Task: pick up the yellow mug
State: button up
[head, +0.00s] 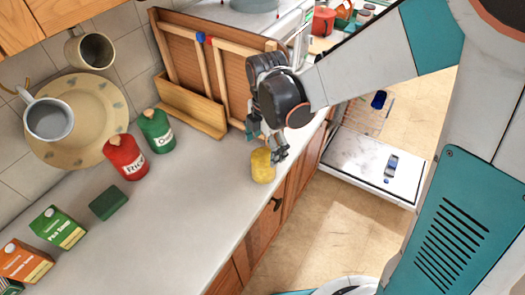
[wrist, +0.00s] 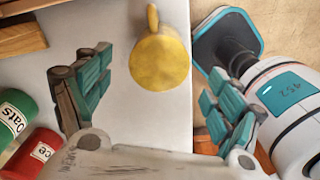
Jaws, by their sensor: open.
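The yellow mug (head: 262,166) stands on the grey counter near its front edge in the head view. In the wrist view the yellow mug (wrist: 159,62) shows from above, with its handle pointing to the top of the picture. My gripper (head: 268,146) is at the mug in the head view, and its fingers partly cover the mug's right side. In the wrist view my gripper (wrist: 155,105) is open, with one teal-padded finger on each side and the mug ahead between them. Whether a finger touches the mug is not clear.
A wooden rack (head: 190,105) stands against the wall behind my gripper. A red rice canister (head: 125,158) and a green oats canister (head: 157,131) stand left of the mug. A green block (head: 108,203) and cartons (head: 60,229) lie nearer. The counter (head: 200,195) is clear between.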

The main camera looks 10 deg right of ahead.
notch_tip(320, 180, down, 11)
jog(key=b, duration=0.7)
jog(key=shift+r, duration=0.3)
jog(key=c, duration=1.5)
jog(key=shift+r, duration=0.1)
